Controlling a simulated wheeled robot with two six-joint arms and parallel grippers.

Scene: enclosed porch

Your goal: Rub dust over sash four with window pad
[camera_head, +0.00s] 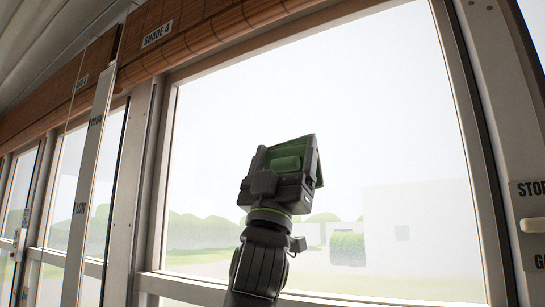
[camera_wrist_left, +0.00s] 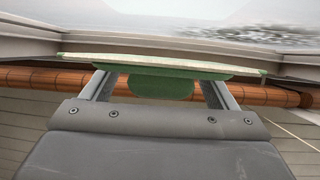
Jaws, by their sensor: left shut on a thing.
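My left gripper (camera_head: 287,168) is raised in front of the large window pane (camera_head: 390,110) under the label that seems to read SHADE-4. It is shut on the window pad (camera_head: 303,148), a flat green plate with a green grip block. In the left wrist view the pad (camera_wrist_left: 100,65) lies across the fingertips, its block (camera_wrist_left: 160,88) between the two fingers. Its pale front face is turned toward the glass (camera_wrist_left: 180,22); I cannot tell whether it touches. The pane looks hazy, and a grey speckled patch (camera_wrist_left: 260,32) shows at its upper right. My right gripper is out of view.
A rolled orange-brown shade (camera_head: 215,35) runs along the window top. White frame posts (camera_head: 139,170) and (camera_head: 492,130) flank the pane, with a sill (camera_head: 190,287) below. A labelled panel with a pale handle (camera_head: 533,224) is at right.

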